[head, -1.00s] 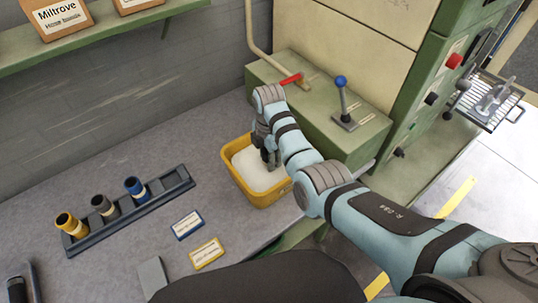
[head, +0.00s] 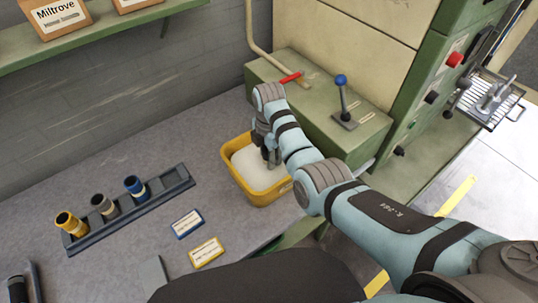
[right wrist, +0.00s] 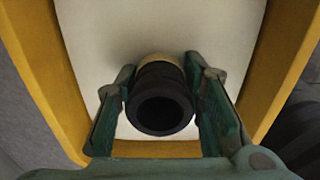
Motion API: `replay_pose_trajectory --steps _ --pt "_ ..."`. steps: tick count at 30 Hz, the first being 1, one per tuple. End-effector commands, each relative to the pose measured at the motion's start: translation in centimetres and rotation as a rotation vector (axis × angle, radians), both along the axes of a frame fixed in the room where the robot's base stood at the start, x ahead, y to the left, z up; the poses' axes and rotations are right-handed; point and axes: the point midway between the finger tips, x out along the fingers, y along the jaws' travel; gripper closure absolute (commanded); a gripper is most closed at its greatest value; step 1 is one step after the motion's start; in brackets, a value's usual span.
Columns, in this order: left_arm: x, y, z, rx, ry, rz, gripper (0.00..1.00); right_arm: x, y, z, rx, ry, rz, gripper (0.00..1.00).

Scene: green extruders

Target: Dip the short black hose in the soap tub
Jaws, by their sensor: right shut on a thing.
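The yellow soap tub (head: 262,197) stands on the grey bench with white soap (head: 254,168) inside. My right gripper (head: 270,155) is down inside the tub's rim, over the soap. In the right wrist view my right gripper (right wrist: 161,105) is shut on the short black hose (right wrist: 160,98), with one finger on each side of it. The hose's open end faces the camera. A tan band shows at its far end, against the white soap. I cannot tell how deep that end is in the soap. My left gripper is not in view.
A dark rack (head: 130,212) to the left holds yellow, grey and blue-topped pieces. Two label cards (head: 187,223) lie in front of the tub. A green machine (head: 320,120) with a blue-knobbed lever (head: 342,95) stands close behind and right.

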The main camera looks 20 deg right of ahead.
Motion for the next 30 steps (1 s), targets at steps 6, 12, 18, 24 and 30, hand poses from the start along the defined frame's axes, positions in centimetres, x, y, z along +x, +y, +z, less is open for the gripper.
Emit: replay_pose_trajectory --steps 6,12,18,24,30 --pt "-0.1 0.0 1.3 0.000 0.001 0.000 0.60 0.0 0.0 1.2 0.000 -0.001 0.000 1.00" --pt "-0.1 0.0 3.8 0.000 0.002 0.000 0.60 0.1 0.0 3.9 0.000 -0.003 0.000 1.00" --pt "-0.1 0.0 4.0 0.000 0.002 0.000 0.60 0.1 0.0 6.4 0.000 -0.004 -0.001 1.00" --pt "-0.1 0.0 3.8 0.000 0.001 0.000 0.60 0.1 0.0 9.3 0.000 -0.003 -0.001 1.00" --pt "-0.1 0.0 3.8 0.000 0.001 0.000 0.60 0.1 0.0 11.9 0.000 -0.002 -0.001 1.00"
